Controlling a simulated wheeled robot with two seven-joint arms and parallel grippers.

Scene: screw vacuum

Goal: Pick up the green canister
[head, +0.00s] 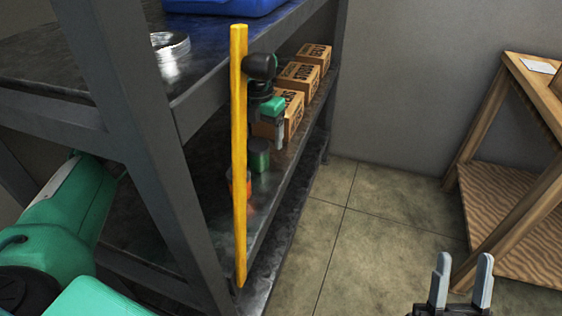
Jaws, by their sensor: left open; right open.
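The green canister (259,156) stands upright on the lower shelf, behind the yellow bar, small and dark in the head view. My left gripper (279,138) reaches into the shelf bay and points down. It is open and appears just above and to the right of the canister in the picture, apparently apart from it. Its fingers are small and partly blend with the boxes behind. My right gripper (461,279) is open and empty over the floor at the bottom right.
A yellow upright bar (239,205) crosses the shelf front. Several cardboard boxes (312,55) line the lower shelf. An orange object (247,184) sits near the canister. A blue bin (225,5) is above. A wooden table (535,85) stands right; floor between is clear.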

